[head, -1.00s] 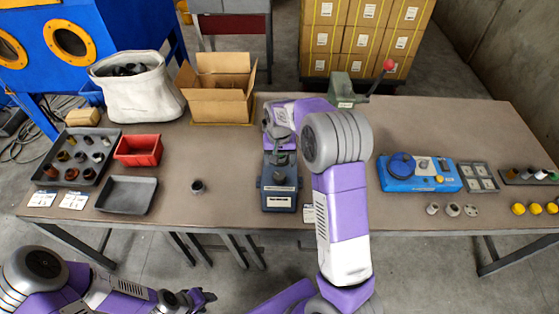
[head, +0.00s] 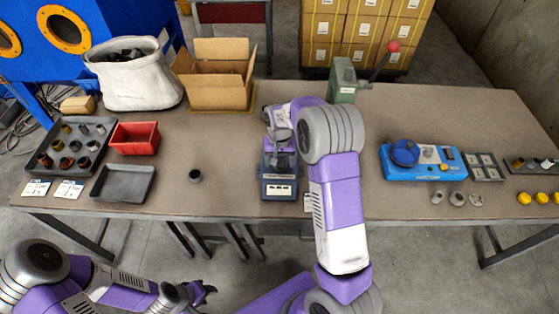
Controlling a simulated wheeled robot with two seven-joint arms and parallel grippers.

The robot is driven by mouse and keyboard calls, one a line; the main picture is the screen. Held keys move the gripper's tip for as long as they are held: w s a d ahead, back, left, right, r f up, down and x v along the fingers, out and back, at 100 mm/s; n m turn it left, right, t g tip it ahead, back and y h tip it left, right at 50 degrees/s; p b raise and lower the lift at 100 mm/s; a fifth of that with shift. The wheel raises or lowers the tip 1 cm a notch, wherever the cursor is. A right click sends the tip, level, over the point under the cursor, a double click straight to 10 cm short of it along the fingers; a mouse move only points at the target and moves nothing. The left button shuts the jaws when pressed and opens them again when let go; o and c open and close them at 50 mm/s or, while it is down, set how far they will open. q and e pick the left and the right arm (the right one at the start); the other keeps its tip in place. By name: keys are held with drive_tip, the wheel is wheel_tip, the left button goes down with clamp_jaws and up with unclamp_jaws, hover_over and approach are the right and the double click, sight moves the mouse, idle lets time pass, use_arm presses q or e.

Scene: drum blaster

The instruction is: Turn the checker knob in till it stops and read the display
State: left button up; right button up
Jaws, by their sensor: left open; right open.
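A dark blue-grey device (head: 280,187), which looks like the checker, stands near the table's front edge in the middle of the head view. A light label or display strip shows on its front; I cannot read it. My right gripper (head: 282,150) comes down over the back part of this device, open. The knob is not clear to me: the gripper and wrist cover that part, and I cannot tell whether the fingers touch it. My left gripper (head: 207,291) is open and empty, low in front of the table and away from the device.
A small dark cylinder (head: 195,176) stands left of the device. Further left are an empty grey tray (head: 122,197), a red bin (head: 156,147) and a parts tray. A cardboard box (head: 215,97) and green lever press (head: 343,82) stand behind. A blue fixture (head: 425,174) is at right.

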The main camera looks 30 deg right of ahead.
drive_tip(key=c, duration=1)
drive_tip(key=shift+c, duration=0.2)
drive_tip(key=shift+m, duration=0.3)
drive_tip(key=m+p, duration=0.2)
drive_tip(key=m, duration=0.1)
drive_tip(key=shift+r, duration=0.15)
drive_tip(key=shift+m+p, duration=1.05)
drive_tip(key=shift+m, duration=1.35)
drive_tip(key=o, duration=1)
